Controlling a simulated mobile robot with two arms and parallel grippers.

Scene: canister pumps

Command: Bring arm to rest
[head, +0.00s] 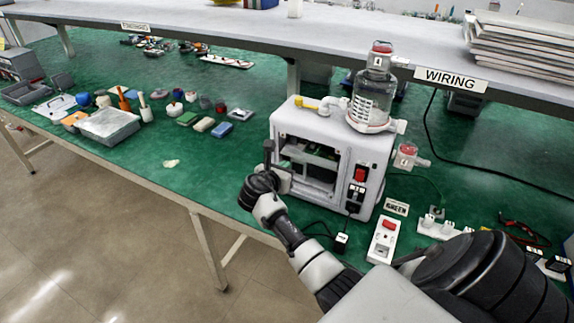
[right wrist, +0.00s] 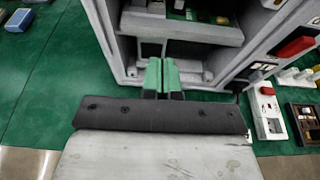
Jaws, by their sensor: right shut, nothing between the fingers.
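My right arm reaches in from the lower right in the head view. Its right gripper (head: 280,172) is at the open front of the white pump unit (head: 295,118), near the left edge of the opening. In the right wrist view the two green fingertips (right wrist: 162,76) are together with nothing between them, in front of the unit's lower opening (right wrist: 188,50). Whether they touch the unit I cannot tell. A clear canister (head: 374,95) with a red cap sits upright on the unit. My left gripper is not in view.
A white switch box (head: 384,240) and a power strip (head: 440,229) lie on the green bench at right. Small parts and a grey tray (head: 108,125) lie at left. A shelf (head: 230,20) runs behind.

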